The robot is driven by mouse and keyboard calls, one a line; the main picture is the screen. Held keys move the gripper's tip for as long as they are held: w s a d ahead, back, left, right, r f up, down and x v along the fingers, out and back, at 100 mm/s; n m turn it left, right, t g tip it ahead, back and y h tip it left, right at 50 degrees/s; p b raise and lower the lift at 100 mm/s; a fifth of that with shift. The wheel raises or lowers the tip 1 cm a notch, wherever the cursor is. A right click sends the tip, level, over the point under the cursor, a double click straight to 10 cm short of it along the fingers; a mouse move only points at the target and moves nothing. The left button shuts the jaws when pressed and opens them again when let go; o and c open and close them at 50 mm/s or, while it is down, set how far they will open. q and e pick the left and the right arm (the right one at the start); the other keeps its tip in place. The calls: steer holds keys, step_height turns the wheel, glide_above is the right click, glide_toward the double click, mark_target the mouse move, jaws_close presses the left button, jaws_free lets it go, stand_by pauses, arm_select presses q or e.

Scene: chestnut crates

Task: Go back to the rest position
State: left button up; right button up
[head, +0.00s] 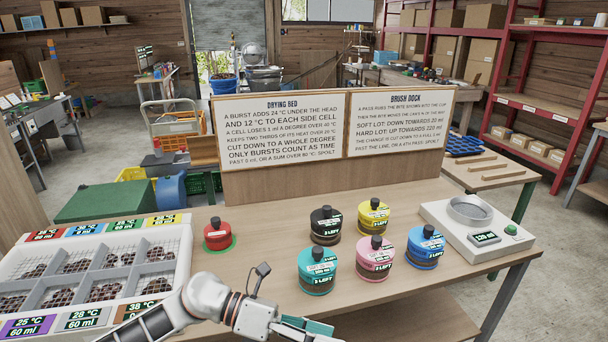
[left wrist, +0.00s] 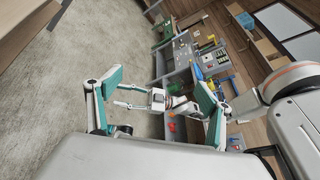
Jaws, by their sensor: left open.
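My left gripper (head: 308,327) is low at the front edge of the table in the head view, its arm coming in from the lower left. It is partly cut off by the bottom of the picture. In the left wrist view its two teal-padded fingers (left wrist: 157,80) stand wide apart with nothing between their pads. In that view a small white arm end, seemingly my right gripper (left wrist: 140,97), shows farther off between the fingers; its jaws are too small to judge. The head view does not show my right gripper.
The wooden table (head: 270,250) carries a red canister (head: 217,238) on a green disc, several coloured canisters around a pink one (head: 374,262), a white scale (head: 440,215) at right and a divided chestnut crate (head: 185,262) at left. A sign board (head: 340,175) stands behind.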

arm_select(q)
step_height(320, 180, up, 4)
steer(key=w+n+t+h, duration=0.35)
steer(key=n+t, duration=0.65)
steer(key=n, duration=0.4)
steer(key=w+a+f+n+t+y, duration=0.2)
steer(key=a+f+n+t+y, duration=0.15)
steer(key=a+n+t, duration=0.45)
steer(key=s+a+f+n+g+y, duration=0.1)
steer(key=s+a+f+n+y, duration=0.2)
steer(key=a+f+n+y, duration=0.35)
steer(key=s+a+f+n+y, duration=0.2)
steer(key=a+f+n+y, duration=0.15)
steer(key=f+n, duration=0.6)
steer(key=s+a+f+n+g+y, duration=0.2)
steer(key=s+a+f+n+g, duration=0.1)
steer(key=s+a+f, duration=0.4)
steer(key=s+f+n, duration=0.1)
steer(key=s+f, duration=0.2)
steer(key=shift+f+g, duration=0.2)
steer(key=shift+g, duration=0.1)
steer(key=shift+s, duration=0.1)
